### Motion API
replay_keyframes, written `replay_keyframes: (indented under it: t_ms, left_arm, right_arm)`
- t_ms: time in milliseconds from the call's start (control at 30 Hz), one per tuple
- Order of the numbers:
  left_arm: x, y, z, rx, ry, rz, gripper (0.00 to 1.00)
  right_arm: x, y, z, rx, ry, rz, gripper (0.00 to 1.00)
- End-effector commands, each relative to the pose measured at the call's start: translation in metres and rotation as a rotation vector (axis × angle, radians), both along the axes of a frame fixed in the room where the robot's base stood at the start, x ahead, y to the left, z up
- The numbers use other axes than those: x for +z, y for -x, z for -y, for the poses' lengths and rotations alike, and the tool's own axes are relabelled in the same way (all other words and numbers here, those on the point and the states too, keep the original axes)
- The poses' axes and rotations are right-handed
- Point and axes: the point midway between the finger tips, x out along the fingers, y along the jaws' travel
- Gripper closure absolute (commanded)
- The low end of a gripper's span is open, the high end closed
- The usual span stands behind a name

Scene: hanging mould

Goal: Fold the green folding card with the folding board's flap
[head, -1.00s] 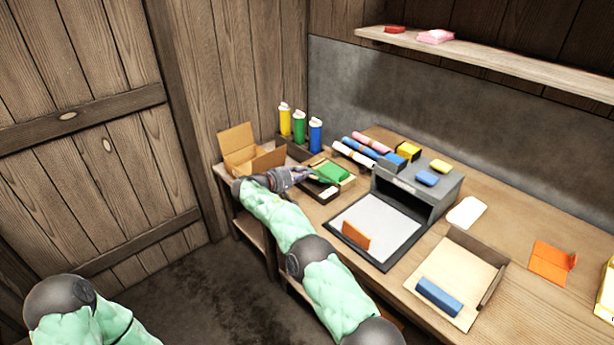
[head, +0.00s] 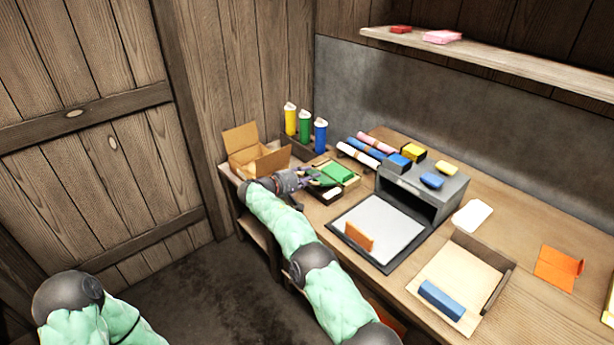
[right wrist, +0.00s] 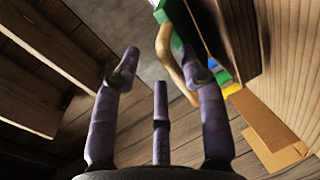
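A bright green piece (head: 338,172), which looks like the green folding card, lies on a pale base at the back left of the bench. A darker green patch shows beside my right gripper (head: 310,179), which is at its left edge. In the right wrist view the purple fingers (right wrist: 160,70) stand apart. A green piece (right wrist: 178,46) and a pale curved edge show beyond them, near the right finger; I cannot tell whether they touch. The folding board (head: 452,266), pale with a dark upright flap (head: 496,289) and a blue bar (head: 441,299), lies at the front right. My left gripper is out of view.
A cardboard box (head: 258,157) and yellow, green and blue bottles (head: 305,127) stand behind my right gripper. A grey press (head: 425,190) stands mid-bench behind a white plate (head: 385,228) with an orange block. An orange folded card (head: 558,268) lies at right.

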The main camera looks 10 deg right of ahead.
Motion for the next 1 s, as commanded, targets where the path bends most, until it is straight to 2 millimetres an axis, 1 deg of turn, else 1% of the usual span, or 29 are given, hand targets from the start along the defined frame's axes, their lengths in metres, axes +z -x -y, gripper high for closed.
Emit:
replay_keyframes:
  t_ms: [233,333,467,600,800,900,1000]
  left_arm:
    - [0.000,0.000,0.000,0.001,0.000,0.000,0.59]
    - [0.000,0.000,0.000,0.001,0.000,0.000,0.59]
    - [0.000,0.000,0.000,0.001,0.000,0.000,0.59]
    - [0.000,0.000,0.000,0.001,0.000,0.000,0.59]
    - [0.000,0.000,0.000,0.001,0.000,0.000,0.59]
    - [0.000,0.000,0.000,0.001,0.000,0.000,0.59]
    - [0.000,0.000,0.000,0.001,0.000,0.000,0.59]
  right_arm:
    - [0.005,0.001,-0.004,0.002,0.001,0.005,0.58]
    - [0.007,0.004,-0.011,0.004,0.000,0.006,0.58]
    - [0.012,0.013,-0.029,0.005,0.002,0.005,0.58]
    - [0.018,0.026,-0.054,0.005,0.001,0.005,0.58]
    - [0.026,0.043,-0.084,0.002,0.001,0.006,0.58]
    - [0.028,0.048,-0.095,0.002,0.001,0.005,0.58]
    - [0.030,0.052,-0.100,0.000,0.001,0.005,0.58]
